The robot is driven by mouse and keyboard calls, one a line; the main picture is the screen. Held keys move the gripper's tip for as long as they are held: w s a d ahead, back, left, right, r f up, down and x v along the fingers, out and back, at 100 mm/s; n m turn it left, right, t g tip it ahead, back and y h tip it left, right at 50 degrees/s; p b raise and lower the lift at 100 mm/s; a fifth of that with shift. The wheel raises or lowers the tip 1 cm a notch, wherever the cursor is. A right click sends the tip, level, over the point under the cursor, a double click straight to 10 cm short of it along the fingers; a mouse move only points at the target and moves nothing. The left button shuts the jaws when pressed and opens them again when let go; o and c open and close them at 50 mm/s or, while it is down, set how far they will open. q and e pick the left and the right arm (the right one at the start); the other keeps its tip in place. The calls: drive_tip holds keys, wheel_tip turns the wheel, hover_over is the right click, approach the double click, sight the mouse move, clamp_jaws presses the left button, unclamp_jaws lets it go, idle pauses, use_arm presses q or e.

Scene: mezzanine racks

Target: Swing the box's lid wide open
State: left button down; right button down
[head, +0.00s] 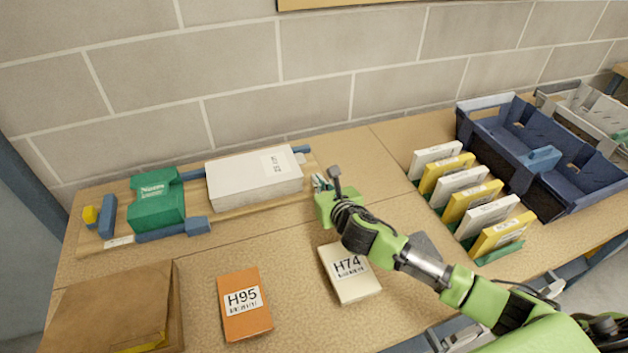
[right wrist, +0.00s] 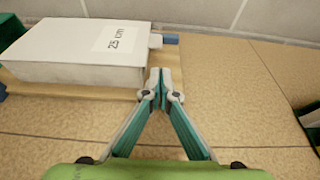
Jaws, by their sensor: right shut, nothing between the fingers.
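A brown box (head: 105,305) sits at the near left of the bench in the head view, cut off by the bottom edge. Its flat brown top looks shut, and a yellow strip shows low on it. My right gripper (head: 322,182) is shut and empty, well to the right of and beyond this box. It hangs near the right end of a white block labelled 25 cm (head: 254,180). In the right wrist view the closed fingertips (right wrist: 160,82) are just right of the white block (right wrist: 80,50), with a small gap. My left gripper is not in view.
The white block lies on a wooden board (head: 95,232) with a green slider (head: 157,205) and blue stops. An orange H95 packet (head: 243,310) and a cream H74 packet (head: 349,272) lie in front. Yellow and white packets (head: 470,200) and a blue crate (head: 585,195) stand right.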

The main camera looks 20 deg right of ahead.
drive_tip(key=b+x, duration=0.6)
drive_tip(key=x, duration=0.1)
drive_tip(key=shift+w+f, duration=0.15)
drive_tip(key=shift+f, duration=0.05)
drive_tip(key=shift+w+a+b, duration=0.1)
drive_tip(key=shift+w+b, duration=0.4)
drive_tip(key=shift+w, duration=0.1)
drive_tip(key=shift+r, duration=0.1)
